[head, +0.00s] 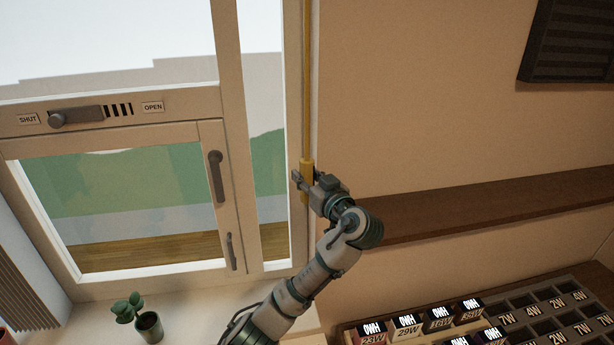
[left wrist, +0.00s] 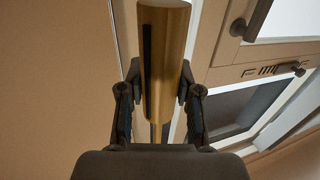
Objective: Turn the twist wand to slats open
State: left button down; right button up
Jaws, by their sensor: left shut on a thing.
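The twist wand (head: 306,85) is a thin yellow-brown rod hanging upright along the right side of the window frame. It ends in a thicker, lighter handle. My left gripper (head: 303,182) is at this handle and shut on it. In the left wrist view the handle (left wrist: 158,70), with a dark stripe along it, stands between the two fingers of the gripper (left wrist: 160,105). Grey vertical slats (head: 22,285) show at the lower left edge of the head view; I cannot tell whether they belong to the wand. My right gripper is not in view.
The window has a slider (head: 76,116) between SHUT and OPEN labels and a dark handle (head: 216,175). A potted plant (head: 150,327) stands on the sill. A brown shelf (head: 470,207) runs right of my arm, above a rack (head: 560,310) of labelled boxes.

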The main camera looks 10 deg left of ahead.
pick_arm(q)
jog(key=n+g+y+p, duration=0.1)
jog(key=n+g+y, duration=0.1)
jog(key=g, duration=0.1)
jog(key=shift+d+n+y, duration=0.1)
jog(key=shift+n+y, duration=0.3)
jog(key=n+g+y+p, duration=0.2)
jog(key=n+g+p, duration=0.1)
jog(key=g+p, duration=0.1)
jog(key=shift+p, duration=0.35)
jog(key=n+g+y+p, duration=0.1)
jog(key=g+p, duration=0.1)
jog(key=p, duration=0.3)
jog(key=shift+p, duration=0.4)
jog(key=shift+f+g+p, duration=0.1)
jog(key=shift+g+p, duration=0.2)
jog(key=shift+g, duration=0.1)
jog(key=shift+f+n+g+p, duration=0.1)
jog(key=shift+n+g+p, duration=0.2)
jog(key=shift+n+p, duration=0.1)
jog(key=c, duration=0.8)
grip_release()
jog(key=shift+w, duration=0.1)
jog(key=shift+o, duration=0.2)
